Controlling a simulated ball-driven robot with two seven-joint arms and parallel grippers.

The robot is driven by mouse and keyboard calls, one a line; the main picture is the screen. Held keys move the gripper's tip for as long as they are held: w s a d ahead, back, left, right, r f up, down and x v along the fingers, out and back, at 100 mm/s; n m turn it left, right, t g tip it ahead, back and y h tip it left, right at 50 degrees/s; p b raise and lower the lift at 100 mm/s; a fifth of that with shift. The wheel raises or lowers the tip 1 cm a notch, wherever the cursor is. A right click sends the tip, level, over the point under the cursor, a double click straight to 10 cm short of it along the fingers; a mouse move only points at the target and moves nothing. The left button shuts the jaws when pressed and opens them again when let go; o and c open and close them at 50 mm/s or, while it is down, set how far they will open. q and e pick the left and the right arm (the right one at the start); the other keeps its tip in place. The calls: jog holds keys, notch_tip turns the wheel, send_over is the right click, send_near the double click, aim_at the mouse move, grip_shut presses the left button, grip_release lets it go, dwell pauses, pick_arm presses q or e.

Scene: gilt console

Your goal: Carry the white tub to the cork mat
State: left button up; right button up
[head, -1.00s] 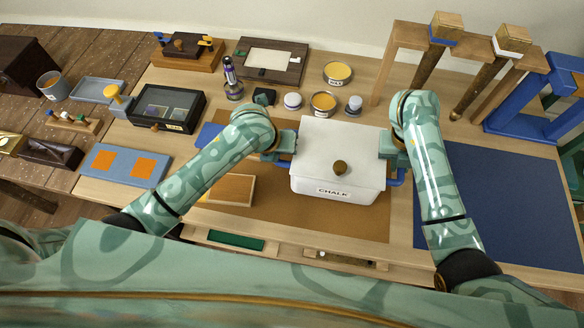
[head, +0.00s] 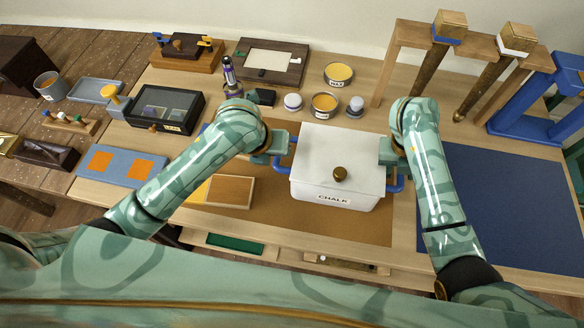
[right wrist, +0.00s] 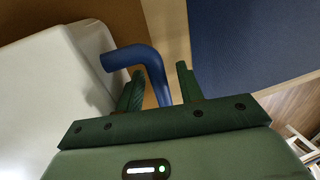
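The white tub (head: 335,170), lidded, with a dark knob and a CHALK label, stands upright on the right part of the brown cork mat (head: 270,222). Its blue side handles show at left (head: 281,165) and right (head: 398,182). My right gripper (head: 390,152) is at the right handle. In the right wrist view its fingers (right wrist: 160,88) are apart, with the blue handle (right wrist: 150,65) between them and a gap to one finger. My left gripper (head: 279,147) is beside the left handle; its fingers are too hidden to tell open from shut.
A wooden box (head: 230,191) lies left of the tub on the mat. Tins (head: 324,104) and jars stand behind it. A blue mat (head: 505,205) lies to the right, bare. A wooden rack (head: 403,50) stands at the back right.

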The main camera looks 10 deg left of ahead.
jog(key=shift+r, duration=0.3)
pick_arm(q)
jog(key=shift+v, duration=1.1)
pick_arm(e)
notch_tip(320, 180, up, 7)
jog(key=a, duration=0.1)
jog(key=shift+a+f, duration=0.15)
jog(key=shift+a, duration=0.1)
